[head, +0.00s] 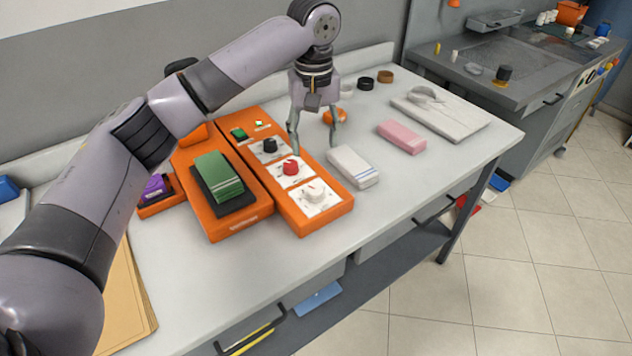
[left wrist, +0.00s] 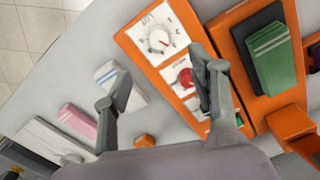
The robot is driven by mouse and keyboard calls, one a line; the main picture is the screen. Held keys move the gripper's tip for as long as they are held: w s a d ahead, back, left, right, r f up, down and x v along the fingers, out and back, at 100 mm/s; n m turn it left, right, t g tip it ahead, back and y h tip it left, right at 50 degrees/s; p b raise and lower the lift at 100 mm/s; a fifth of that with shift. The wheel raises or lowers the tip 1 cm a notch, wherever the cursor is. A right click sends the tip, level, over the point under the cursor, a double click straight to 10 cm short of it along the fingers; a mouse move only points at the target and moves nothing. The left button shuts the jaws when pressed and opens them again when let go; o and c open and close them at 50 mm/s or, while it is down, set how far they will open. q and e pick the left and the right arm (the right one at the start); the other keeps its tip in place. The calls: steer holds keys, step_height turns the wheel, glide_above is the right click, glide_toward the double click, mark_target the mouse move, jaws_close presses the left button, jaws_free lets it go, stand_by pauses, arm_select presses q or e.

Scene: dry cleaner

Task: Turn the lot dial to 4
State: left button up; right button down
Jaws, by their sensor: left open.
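My right gripper is not in view.
An orange device with a green folded stack (head: 218,176) stands left of the panel. A white folded cloth (head: 352,168) and a pink one (head: 401,137) lie to its right. A small orange object (head: 340,116) lies behind the gripper.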

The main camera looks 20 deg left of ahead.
arm_select(q)
glide_above(315, 189)
step_height(315, 189, down, 4)
step_height(315, 189, down, 7)
steer(key=shift+f+p, duration=0.2)
steer(key=shift+p, duration=0.4)
step_height(315, 189, down, 2)
steer(key=shift+f, duration=0.1)
steer(key=shift+w+f, duration=0.1)
steer(key=shift+f, duration=0.35)
steer(key=c, duration=1.2)
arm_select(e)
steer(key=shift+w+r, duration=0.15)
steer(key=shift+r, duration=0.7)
arm_select(q)
steer(key=shift+p, duration=0.3)
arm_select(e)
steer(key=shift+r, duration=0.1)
